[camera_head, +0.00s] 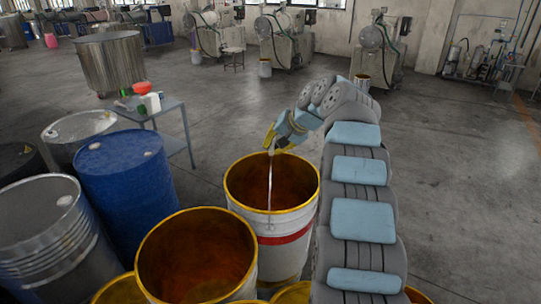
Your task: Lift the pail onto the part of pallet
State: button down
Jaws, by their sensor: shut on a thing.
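A white pail (285,242) with a red band and a yellow rim is in the lower middle. It is open at the top, with an orange-brown inside. Its thin wire handle (270,187) stands up. My gripper (271,146), with yellow fingertips, is shut on the top of this handle, above the pail's opening. The pail looks roughly upright. Whether its base touches anything is hard to tell. I cannot make out a pallet in this view.
A second open yellow-rimmed pail (197,256) stands close at the left, with more yellow rims along the bottom edge. Blue (127,190) and grey (42,235) drums stand left. A small table (172,105) is behind them. The floor at right is clear.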

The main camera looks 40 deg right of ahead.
jog(key=s+d+b, duration=0.2)
jog(key=s+b, duration=0.4)
jog(key=s, duration=0.9)
jog(key=shift+d, duration=0.15)
dwell(0.4)
jog(key=shift+s+d+r, duration=0.1)
jog(key=shift+s+d, duration=0.05)
jog(key=shift+s, duration=0.05)
